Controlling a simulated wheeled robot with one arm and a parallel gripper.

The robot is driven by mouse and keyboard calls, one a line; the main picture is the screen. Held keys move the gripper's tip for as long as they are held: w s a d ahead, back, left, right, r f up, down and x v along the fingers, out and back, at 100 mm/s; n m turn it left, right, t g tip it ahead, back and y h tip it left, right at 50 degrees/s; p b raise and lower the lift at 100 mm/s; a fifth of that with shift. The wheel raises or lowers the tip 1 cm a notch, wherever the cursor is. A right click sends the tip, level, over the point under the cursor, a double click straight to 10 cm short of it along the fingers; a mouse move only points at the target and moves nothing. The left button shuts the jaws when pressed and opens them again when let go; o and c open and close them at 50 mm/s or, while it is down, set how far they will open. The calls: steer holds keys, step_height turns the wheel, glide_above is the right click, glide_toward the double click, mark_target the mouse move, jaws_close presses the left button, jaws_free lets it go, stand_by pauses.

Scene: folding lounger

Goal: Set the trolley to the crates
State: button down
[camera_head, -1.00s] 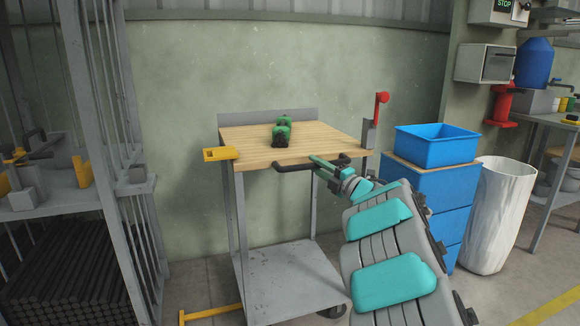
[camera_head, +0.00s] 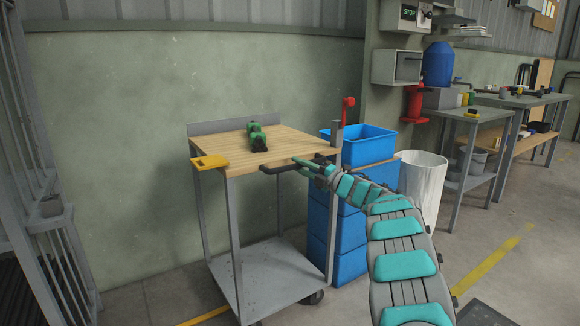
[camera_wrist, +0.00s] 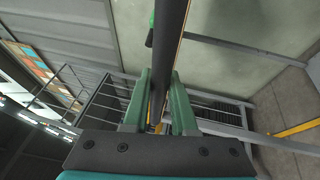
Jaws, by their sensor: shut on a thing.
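The trolley has a wooden top (camera_head: 225,148), a grey lower shelf (camera_head: 265,275) and a dark handle (camera_head: 275,168) at its front edge. It stands upright. The blue crates (camera_head: 345,235) are stacked just behind its right side and are partly hidden by its post and my arm. From here I cannot tell whether trolley and crates touch. My gripper (camera_head: 308,163) is at the right part of the handle. In the wrist view its green fingers (camera_wrist: 161,85) are shut on the dark handle bar (camera_wrist: 165,55).
A green object (camera_head: 256,137) rests on the trolley top. A yellow piece (camera_head: 209,162) is at its left corner, a red-knobbed lever (camera_head: 347,110) near its right. A white bin (camera_head: 424,180) stands right of the crates. A grey rack (camera_head: 45,200) is at left. Floor is open at right.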

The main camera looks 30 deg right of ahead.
steer(key=shift+d, duration=0.45)
steer(key=c, duration=0.7)
jaws_free()
steer(key=shift+d, duration=0.1)
steer(key=shift+c, duration=0.2)
steer(key=b+v, duration=0.1)
steer(key=v, duration=0.6)
steer(key=shift+s+d, duration=0.15)
steer(key=shift+s, duration=0.2)
steer(key=shift+f, duration=0.1)
